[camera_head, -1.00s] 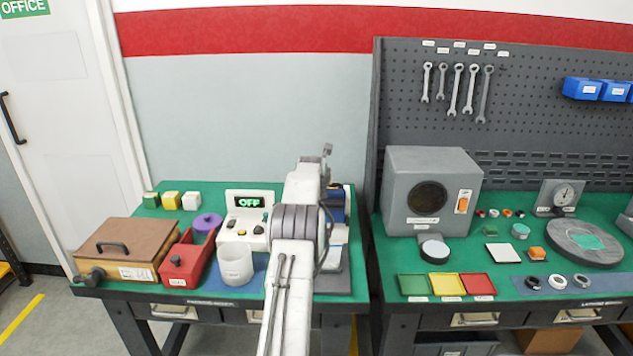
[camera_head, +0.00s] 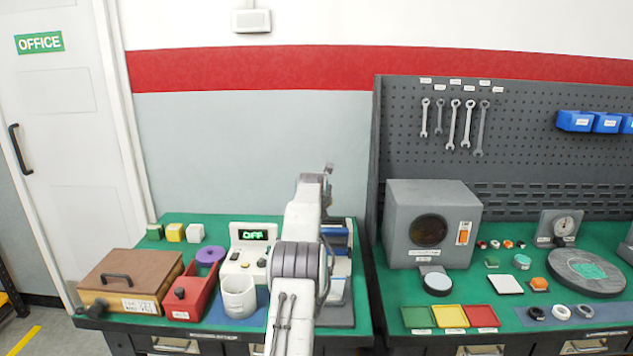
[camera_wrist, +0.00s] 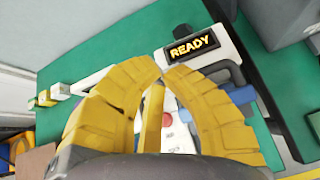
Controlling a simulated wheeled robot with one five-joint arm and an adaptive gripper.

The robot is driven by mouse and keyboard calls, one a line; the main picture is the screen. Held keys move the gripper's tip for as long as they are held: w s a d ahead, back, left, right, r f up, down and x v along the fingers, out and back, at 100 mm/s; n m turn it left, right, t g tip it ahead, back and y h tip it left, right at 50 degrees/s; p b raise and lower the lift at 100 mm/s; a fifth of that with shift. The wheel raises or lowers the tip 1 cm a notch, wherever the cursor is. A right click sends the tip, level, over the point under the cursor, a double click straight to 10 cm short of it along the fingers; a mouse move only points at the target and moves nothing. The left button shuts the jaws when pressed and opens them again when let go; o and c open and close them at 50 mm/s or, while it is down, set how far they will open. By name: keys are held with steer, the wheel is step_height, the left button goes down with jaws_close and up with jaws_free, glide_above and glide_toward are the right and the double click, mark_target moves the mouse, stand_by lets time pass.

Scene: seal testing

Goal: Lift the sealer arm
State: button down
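The sealer (camera_head: 342,268) stands at the right end of the left bench, mostly hidden behind my arm. Its blue part and pale body show beside the arm. In the wrist view a white housing (camera_wrist: 218,50) bears a lit READY display, with blue-grey bars (camera_wrist: 238,96) and a red button (camera_wrist: 168,121) below it. My gripper (camera_wrist: 162,72) is over the sealer, its yellow fingers arched with tips close together. A yellow bar (camera_wrist: 151,118) shows between the fingers; I cannot tell whether they touch it. The sealer arm's exact position is unclear.
Left of my arm are a white unit (camera_head: 246,262) reading OFF, a white cup (camera_head: 239,296), a red bin (camera_head: 193,300), a purple ring (camera_head: 210,255), small blocks and a wooden box (camera_head: 130,280). A grey machine (camera_head: 430,215) stands on the right bench.

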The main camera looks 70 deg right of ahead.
steer(key=shift+w+d+r+p, duration=0.1)
steer(key=shift+d+r+p, duration=0.05)
steer(key=shift+r+p, duration=0.75)
steer(key=shift+w+d+r+p, duration=0.1)
steer(key=shift+d+r+p, duration=0.1)
steer(key=shift+r+p, duration=0.75)
steer(key=shift+w+d+r+p, duration=0.1)
steer(key=shift+d+r+p, duration=0.05)
steer(key=shift+r+p, duration=0.75)
